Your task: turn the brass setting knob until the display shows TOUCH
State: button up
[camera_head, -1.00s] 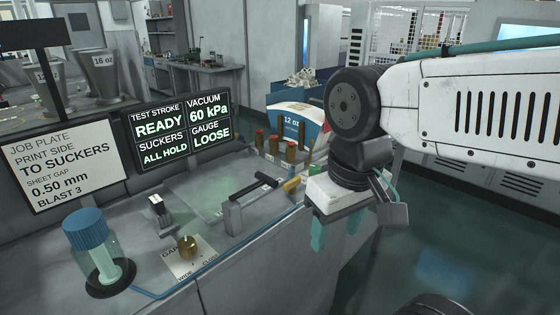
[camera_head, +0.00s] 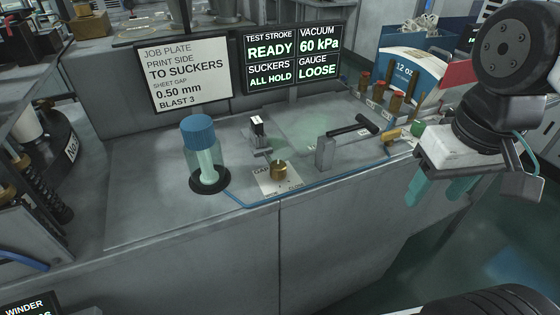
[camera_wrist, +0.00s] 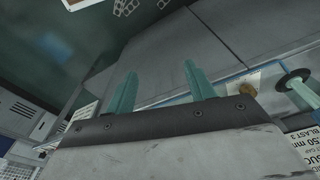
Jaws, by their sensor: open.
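The brass setting knob (camera_head: 278,170) stands on a small pale gauge plate (camera_head: 290,185) near the front edge of the grey bench. In the wrist view the brass knob (camera_wrist: 226,84) shows small beyond the fingers. The display (camera_head: 292,59) reads TEST STROKE READY, VACUUM 60 kPa, SUCKERS ALL HOLD and GAUGE LOOSE. My gripper (camera_head: 436,192) is at the right, off the bench's front edge and well apart from the knob. Its two teal fingers (camera_wrist: 160,90) are open with nothing between them.
A blue-capped jar (camera_head: 199,150) stands left of the knob. A black-handled lever (camera_head: 350,130) and several upright brown-and-brass pieces (camera_head: 385,92) are to the right. A job plate sign (camera_head: 185,72) reads SHEET GAP 0.50 mm. A blue hose (camera_head: 300,190) runs along the front.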

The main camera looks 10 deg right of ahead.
dwell(0.4)
jog(key=n+g, duration=0.1)
jog(key=n, duration=1.1)
send_over(278, 164)
jog(key=shift+a+f, duration=0.1)
jog(key=shift+f, duration=0.6)
notch_tip(278, 164, down, 8)
jog(key=shift+r, duration=0.15)
jog(key=c, duration=1)
